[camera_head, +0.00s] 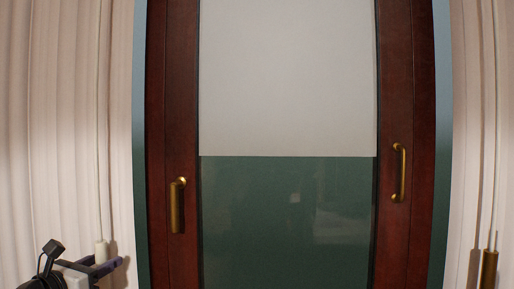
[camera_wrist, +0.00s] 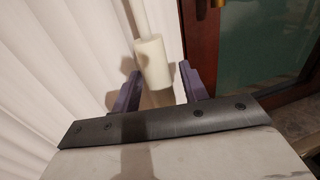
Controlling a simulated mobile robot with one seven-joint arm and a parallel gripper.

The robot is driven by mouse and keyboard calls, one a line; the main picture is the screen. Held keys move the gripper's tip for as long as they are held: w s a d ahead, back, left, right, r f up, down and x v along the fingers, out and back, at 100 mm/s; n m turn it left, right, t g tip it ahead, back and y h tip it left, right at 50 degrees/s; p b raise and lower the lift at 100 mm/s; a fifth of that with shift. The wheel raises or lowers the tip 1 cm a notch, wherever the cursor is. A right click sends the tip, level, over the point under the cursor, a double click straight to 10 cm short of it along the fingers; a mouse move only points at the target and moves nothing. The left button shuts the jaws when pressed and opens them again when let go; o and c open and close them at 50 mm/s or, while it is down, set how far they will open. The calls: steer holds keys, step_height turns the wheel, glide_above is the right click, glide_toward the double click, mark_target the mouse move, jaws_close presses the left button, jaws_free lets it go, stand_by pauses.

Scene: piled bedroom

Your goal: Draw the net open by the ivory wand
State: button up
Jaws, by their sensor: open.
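The ivory wand (camera_head: 101,251) hangs in front of the pale pleated net (camera_head: 65,130) at the left of the head view. In the wrist view its thick ivory end (camera_wrist: 151,62) hangs from a thin pale rod. My gripper (camera_head: 105,266) is at the lower left of the head view, at the height of this end. In the wrist view my gripper (camera_wrist: 160,75) is open, with one dark purple finger on each side of the wand's end. A gap shows between the wand and the right finger. I cannot tell whether the left finger touches it.
A dark red-brown door frame (camera_head: 172,120) stands right of the net, with a brass handle (camera_head: 177,207) and a brass pull (camera_head: 399,172). A pale blind (camera_head: 288,75) covers the upper glass. Another curtain (camera_head: 470,120) hangs at the right, with a brass-coloured wand (camera_head: 489,268).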

steer(key=shift+b+v, duration=1)
steer(key=shift+v, duration=2.4)
steer(key=d+b+v, duration=0.1)
steer(key=b+v, duration=0.2)
steer(key=v, duration=0.6)
steer(key=shift+s+d, duration=0.25)
steer(key=shift+s, duration=0.5)
steer(key=shift+r, duration=0.1)
